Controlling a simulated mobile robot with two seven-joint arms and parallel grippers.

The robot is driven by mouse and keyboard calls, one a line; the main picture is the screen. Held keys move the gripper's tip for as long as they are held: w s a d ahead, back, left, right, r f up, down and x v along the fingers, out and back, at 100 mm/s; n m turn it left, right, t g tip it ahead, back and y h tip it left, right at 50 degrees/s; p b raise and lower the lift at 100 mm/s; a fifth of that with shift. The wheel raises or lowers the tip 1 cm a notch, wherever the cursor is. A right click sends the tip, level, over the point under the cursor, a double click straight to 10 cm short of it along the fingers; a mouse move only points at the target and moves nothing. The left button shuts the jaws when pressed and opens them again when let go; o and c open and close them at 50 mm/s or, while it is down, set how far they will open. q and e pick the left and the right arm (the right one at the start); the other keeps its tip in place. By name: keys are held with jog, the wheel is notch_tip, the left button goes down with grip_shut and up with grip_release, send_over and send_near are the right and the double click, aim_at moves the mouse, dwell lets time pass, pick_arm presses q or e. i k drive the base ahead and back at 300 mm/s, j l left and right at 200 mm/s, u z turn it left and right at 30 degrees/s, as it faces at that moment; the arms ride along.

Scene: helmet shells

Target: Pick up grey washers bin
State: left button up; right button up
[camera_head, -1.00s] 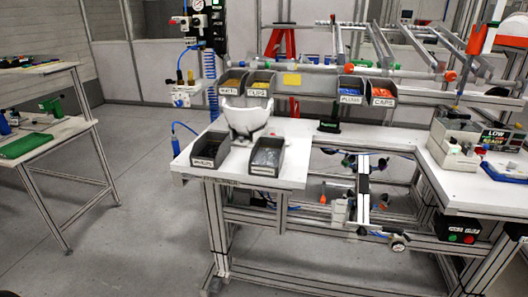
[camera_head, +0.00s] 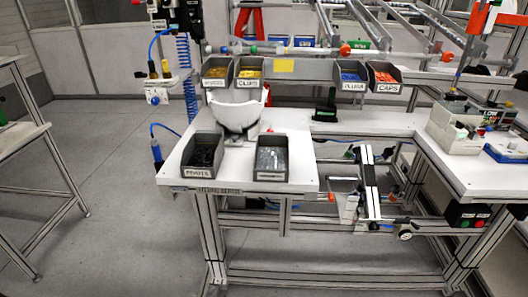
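Two grey bins stand side by side at the front of the white workbench. The right one (camera_head: 272,179) holds light grey, metallic-looking small parts; its label is too small to read surely, but it looks most like the grey washers bin. The left one (camera_head: 199,172) holds dark parts and has a front label that I cannot read for certain. Both bins rest upright on the bench top. Neither of my grippers is in the head view.
A white helmet shell (camera_head: 238,112) on a stand is just behind the bins. The workbench (camera_head: 303,177) has bare space right of the right bin. Yellow-filled, blue-filled and orange-filled bins hang on the rail behind. A side table (camera_head: 22,140) is at left, with open floor between.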

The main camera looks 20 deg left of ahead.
aim_at(272, 157)
jog(key=i+j+z, duration=0.1)
jog(key=j, duration=0.4)
jog(key=i+j, duration=0.15)
jog(key=j, duration=0.35)
jog(key=i+j+z, duration=0.15)
jog(key=j, duration=0.35)
